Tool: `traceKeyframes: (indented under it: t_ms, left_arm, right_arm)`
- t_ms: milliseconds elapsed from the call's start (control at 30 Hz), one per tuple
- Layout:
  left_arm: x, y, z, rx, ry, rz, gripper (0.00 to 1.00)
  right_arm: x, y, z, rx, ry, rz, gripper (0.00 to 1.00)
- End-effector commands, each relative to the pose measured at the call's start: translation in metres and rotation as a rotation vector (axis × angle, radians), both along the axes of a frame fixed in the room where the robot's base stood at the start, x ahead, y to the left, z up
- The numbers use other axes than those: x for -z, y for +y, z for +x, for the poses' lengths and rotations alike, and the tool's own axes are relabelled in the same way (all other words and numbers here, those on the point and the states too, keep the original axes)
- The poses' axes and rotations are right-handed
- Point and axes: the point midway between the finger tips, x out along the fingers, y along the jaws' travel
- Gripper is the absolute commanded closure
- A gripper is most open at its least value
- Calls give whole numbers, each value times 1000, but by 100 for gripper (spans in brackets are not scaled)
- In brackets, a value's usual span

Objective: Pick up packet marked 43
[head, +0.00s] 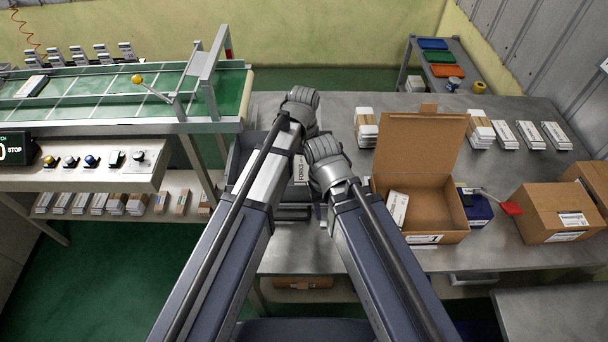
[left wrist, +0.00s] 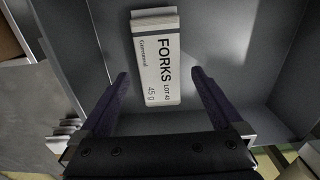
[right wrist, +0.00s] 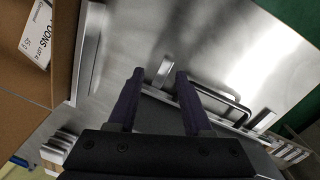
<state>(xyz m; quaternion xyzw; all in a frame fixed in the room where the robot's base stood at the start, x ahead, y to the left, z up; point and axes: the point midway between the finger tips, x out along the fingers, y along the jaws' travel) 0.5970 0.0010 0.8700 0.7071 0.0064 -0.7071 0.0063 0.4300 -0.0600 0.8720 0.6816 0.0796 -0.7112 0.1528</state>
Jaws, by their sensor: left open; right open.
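A white packet labelled FORKS (left wrist: 158,65) lies in a grey bin (left wrist: 75,40) in the left wrist view. Part of the packet (head: 301,168) shows between my arms in the head view. My left gripper (left wrist: 160,73) is open above the bin, with the packet ahead of and between its fingers, not gripped. My right gripper (right wrist: 159,71) is open and empty over the metal table beside the open carton. In the head view, my arms hide the fingertips and much of the bin.
An open carton (head: 425,240) right of my right arm holds another white packet (head: 397,208), whose label (right wrist: 38,35) ends in "ONS". A closed carton (head: 545,212) and a red paddle (head: 512,208) stand further right. Packet stacks (head: 367,125) line the table's back. A conveyor (head: 110,95) is at left.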

Motion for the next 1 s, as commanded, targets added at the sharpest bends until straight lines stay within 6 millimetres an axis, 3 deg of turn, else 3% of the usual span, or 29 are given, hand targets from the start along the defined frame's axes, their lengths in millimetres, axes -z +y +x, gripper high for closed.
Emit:
traceKeyframes:
  t_ms: [33,200,500,1000]
  left_arm:
    - [14,-1,-1,0,0,0,0]
    - [32,-1,-1,0,0,0,0]
    - [32,-1,-1,0,0,0,0]
    - [32,-1,-1,0,0,0,55]
  right_arm:
    - [14,0,0,0,0,0,50]
    - [32,0,0,0,0,0,50]
    - [32,0,0,0,0,0,50]
    - [32,0,0,0,0,0,50]
